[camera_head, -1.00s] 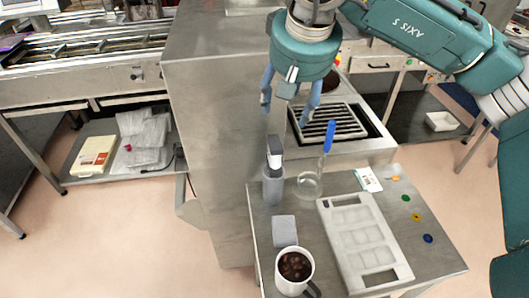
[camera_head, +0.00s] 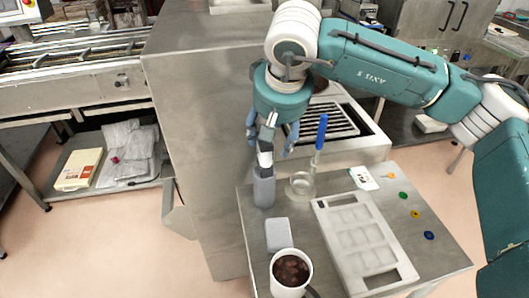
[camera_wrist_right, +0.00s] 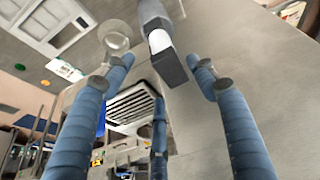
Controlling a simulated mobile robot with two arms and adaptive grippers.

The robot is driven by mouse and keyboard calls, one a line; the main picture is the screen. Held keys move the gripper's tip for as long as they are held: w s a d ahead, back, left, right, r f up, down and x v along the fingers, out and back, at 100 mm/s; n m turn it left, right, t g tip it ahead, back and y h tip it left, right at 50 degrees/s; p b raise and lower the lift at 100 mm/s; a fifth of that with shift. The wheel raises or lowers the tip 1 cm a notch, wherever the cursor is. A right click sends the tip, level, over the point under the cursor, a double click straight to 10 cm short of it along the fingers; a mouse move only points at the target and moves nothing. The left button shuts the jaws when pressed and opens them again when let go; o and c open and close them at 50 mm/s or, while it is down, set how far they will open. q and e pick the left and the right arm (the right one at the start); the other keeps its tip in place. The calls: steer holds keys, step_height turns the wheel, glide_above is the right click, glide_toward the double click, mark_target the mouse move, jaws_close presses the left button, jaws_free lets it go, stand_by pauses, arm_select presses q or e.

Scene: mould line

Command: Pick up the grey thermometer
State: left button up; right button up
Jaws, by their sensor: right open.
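The grey thermometer (camera_head: 264,187) stands upright near the back left corner of the small steel table, with a grey lower body and a white part above. My right gripper (camera_head: 270,140) is above it, open and empty, its blue fingers on either side of the thermometer's top in the head view. In the right wrist view, the thermometer (camera_wrist_right: 172,66) shows its dark end and white part between and beyond the spread fingers (camera_wrist_right: 158,78). I cannot tell whether any finger touches it. My left gripper is not in view.
A glass flask (camera_head: 302,186) with a blue-handled tool (camera_head: 321,131) stands close right of the thermometer. A grey block (camera_head: 278,235), a mug of dark beans (camera_head: 291,272) and a white mould tray (camera_head: 320,217) are nearer. A steel cabinet (camera_head: 200,150) rises at left.

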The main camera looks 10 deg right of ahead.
mark_target(264, 173)
steer(key=shift+w+a+f+p, duration=0.1)
steer(key=shift+f+p, duration=0.2)
steer(key=x, duration=0.1)
steer(key=p+x, duration=0.2)
steer(key=shift+a+f, duration=0.3)
steer(key=shift+w+f, duration=0.2)
steer(key=shift+f, duration=0.3)
steer(key=c, duration=1.3)
